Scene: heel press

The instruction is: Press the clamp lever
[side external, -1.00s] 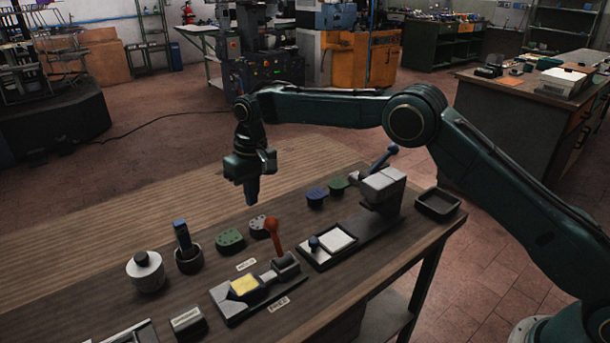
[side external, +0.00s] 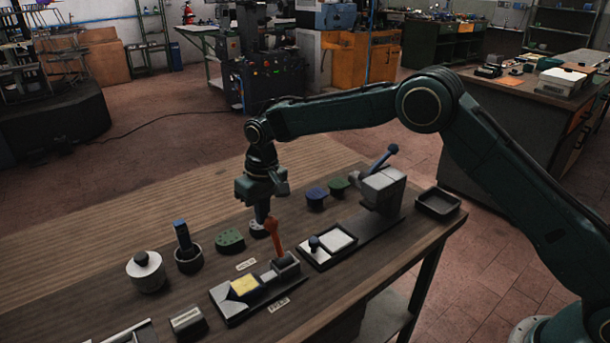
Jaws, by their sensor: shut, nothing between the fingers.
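The clamp lever (side external: 274,237) is a red-orange handle. It stands nearly upright, leaning slightly left, at the right end of a dark clamp fixture (side external: 231,309) with a yellow pad (side external: 244,285) on it. My gripper (side external: 262,216) points down just behind and left of the lever's top. Its fingers are shut and empty. In this view the fingertips appear close beside the lever's knob; I cannot tell whether they touch it. The grey-green heel piece behind the fingers is partly hidden.
A press with a blue-knobbed lever (side external: 386,157) stands to the right, by a white pad (side external: 340,236). A green piece (side external: 230,240), a cup with a blue-handled tool (side external: 184,238) and a round white pot (side external: 147,272) stand left. An empty dark tray (side external: 438,204) sits far right.

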